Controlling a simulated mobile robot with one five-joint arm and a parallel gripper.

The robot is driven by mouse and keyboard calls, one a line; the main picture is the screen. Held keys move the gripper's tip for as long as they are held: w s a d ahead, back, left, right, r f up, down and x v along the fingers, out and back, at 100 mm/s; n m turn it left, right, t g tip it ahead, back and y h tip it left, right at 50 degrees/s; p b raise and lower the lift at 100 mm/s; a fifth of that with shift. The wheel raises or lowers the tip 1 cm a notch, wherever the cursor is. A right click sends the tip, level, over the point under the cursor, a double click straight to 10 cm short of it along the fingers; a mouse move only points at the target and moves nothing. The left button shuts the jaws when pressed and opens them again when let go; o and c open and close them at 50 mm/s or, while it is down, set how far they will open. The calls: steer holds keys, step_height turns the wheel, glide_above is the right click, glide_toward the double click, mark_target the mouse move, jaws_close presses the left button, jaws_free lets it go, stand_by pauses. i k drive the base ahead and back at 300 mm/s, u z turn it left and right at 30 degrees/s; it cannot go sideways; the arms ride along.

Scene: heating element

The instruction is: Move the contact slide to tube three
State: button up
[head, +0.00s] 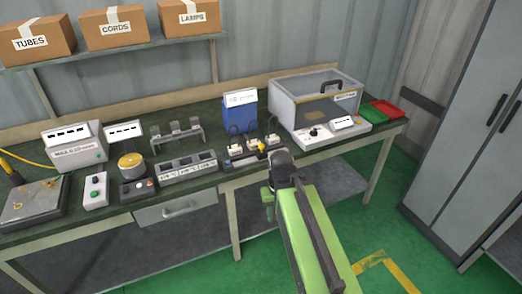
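A low bench device (234,161) stands near the front edge of the bench, right of its middle. Several small white blocks stand along it. A small yellow piece (262,147), which looks like the contact slide's knob, sits near the device's right end. I cannot read which tube it stands at. My gripper (277,160) is at the end of my green arm, just right of the yellow piece and at the bench's front edge. Its dark body hides the device's right end. Its fingers cannot be made out, nor whether it touches the yellow piece.
A clear-lidded case (316,98) stands behind to the right, beside green (371,114) and red (385,106) trays. A blue box (240,106) is behind the device. A grey cabinet (465,130) is at right.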

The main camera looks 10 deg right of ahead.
mark_target(261, 154)
steer(key=u, duration=1.1)
steer(key=i, duration=0.4)
steer(key=u, duration=0.1)
